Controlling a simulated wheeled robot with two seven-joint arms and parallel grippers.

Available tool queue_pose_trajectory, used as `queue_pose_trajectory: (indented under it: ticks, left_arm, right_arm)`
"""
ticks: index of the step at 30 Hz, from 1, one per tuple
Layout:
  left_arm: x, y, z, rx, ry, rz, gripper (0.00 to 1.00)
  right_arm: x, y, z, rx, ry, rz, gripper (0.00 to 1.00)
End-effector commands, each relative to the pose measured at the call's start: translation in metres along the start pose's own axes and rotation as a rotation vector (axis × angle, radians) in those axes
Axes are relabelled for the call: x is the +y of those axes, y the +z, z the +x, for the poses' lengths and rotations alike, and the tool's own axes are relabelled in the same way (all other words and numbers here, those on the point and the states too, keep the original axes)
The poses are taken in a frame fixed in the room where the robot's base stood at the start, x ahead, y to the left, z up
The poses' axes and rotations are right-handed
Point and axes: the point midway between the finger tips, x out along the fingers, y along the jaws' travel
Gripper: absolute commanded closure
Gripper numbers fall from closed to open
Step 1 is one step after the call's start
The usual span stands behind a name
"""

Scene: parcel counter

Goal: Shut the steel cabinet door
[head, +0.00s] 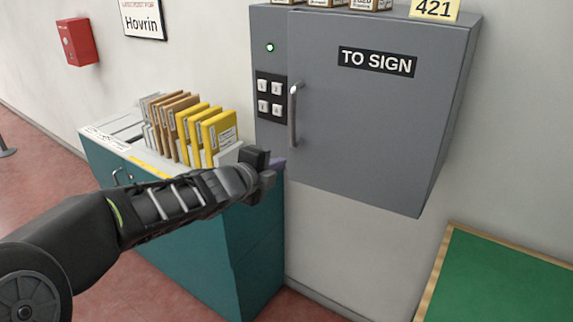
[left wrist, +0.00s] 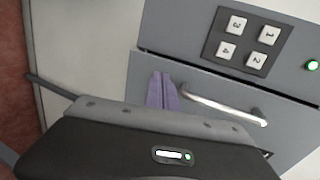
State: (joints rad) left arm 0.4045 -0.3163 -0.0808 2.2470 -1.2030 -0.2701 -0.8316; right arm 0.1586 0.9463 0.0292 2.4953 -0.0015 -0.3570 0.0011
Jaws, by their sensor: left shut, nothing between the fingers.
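The grey steel cabinet (head: 262,40) hangs on the wall, with its door (head: 365,120) labelled "TO SIGN". The door lies over the front, close to the keypad panel; I cannot tell whether a small gap remains at its edge. The upright bar handle (head: 293,115) is at the door's left side and also shows in the left wrist view (left wrist: 225,106). My left gripper (head: 278,164) is shut and empty, its purple fingertips by the door's lower left corner, below the handle. My right gripper is out of view.
A keypad (head: 270,97) and a green light (head: 269,47) are left of the door. A teal counter (head: 255,250) with yellow and brown parcels (head: 190,130) stands below left. A green board-like surface (head: 510,275) is at lower right. Boxes and a "421" card (head: 434,9) sit on top.

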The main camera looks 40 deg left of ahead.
Motion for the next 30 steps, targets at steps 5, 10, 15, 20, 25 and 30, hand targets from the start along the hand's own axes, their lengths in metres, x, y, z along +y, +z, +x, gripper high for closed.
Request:
queue_pose_trajectory:
  ticks: [5,10,15,20,25,30]
  left_arm:
    - [-0.006,0.0,0.029,0.001,0.0,-0.002,1.0]
    - [-0.011,0.0,0.042,0.0,0.0,-0.001,1.0]
    - [-0.013,0.0,0.045,0.0,-0.001,-0.001,1.0]
    - [-0.013,0.0,0.044,0.0,0.0,-0.001,1.0]
    - [-0.015,0.001,0.055,0.001,0.001,-0.001,1.0]
    - [-0.023,0.002,0.08,0.002,0.0,0.0,1.0]
  right_arm:
    - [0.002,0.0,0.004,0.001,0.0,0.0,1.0]
    - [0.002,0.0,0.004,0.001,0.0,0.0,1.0]
    - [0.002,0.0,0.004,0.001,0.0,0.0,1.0]
    - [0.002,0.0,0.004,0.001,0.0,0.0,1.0]
    - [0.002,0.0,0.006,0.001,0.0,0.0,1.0]
    - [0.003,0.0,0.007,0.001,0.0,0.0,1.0]
